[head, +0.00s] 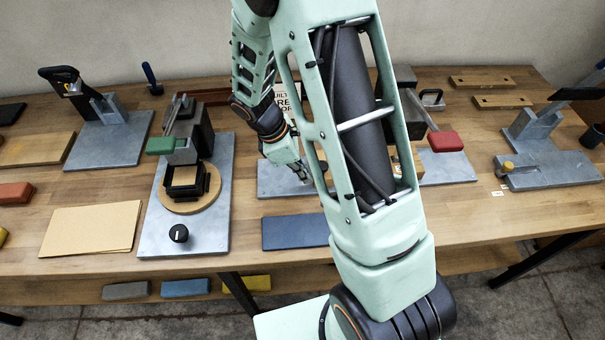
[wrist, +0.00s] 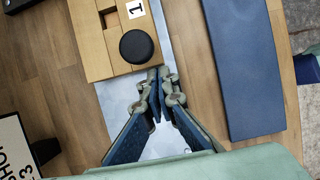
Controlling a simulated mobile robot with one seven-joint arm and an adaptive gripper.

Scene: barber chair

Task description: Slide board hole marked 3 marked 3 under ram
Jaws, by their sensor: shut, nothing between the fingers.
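The wooden board (wrist: 92,45) lies on a grey metal plate (wrist: 185,55) in the wrist view. A white label (wrist: 135,9) on it reads 1, next to a dark rectangular recess. A black round part (wrist: 138,46) sits on or above the board near its edge; I cannot tell whether it is the ram. The hole marked 3 is not visible. My gripper (wrist: 158,73) is shut and empty, its fingertips together close to the board's edge by the black round part; contact is unclear. In the head view my gripper (head: 303,174) is over the grey plate (head: 275,182), and my arm hides most of the board.
A blue slab (wrist: 243,65) lies beside the plate. A press with a green pad (head: 160,145) stands to the left. A red-padded tool (head: 446,141) is right of my arm. A lettered sign (wrist: 15,150) stands near my gripper. Bare tabletop shows at right front.

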